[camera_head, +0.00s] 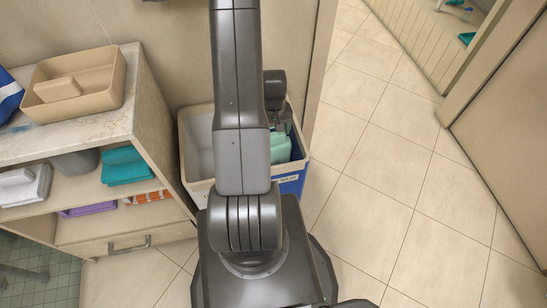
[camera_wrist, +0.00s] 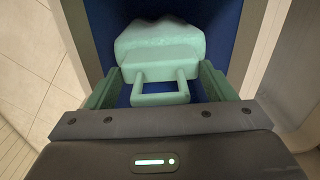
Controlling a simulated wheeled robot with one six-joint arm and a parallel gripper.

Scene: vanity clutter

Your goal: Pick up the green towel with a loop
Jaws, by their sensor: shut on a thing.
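The green towel with a loop (camera_wrist: 160,45) is pale green and fills the upper middle of the wrist view, with its loop (camera_wrist: 160,98) turned towards my gripper. My gripper (camera_wrist: 160,88) has one green finger on each side of the loop and is shut on the towel. Blue walls surround the towel in the wrist view.
A shelf unit (camera_head: 150,120) stands left of the bin. On its top is a beige tray (camera_head: 112,85). Below lie a teal towel (camera_head: 124,165), a grey cup (camera_head: 75,163), a purple cloth (camera_head: 88,209) and an orange cloth (camera_head: 148,197). Tiled floor lies right.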

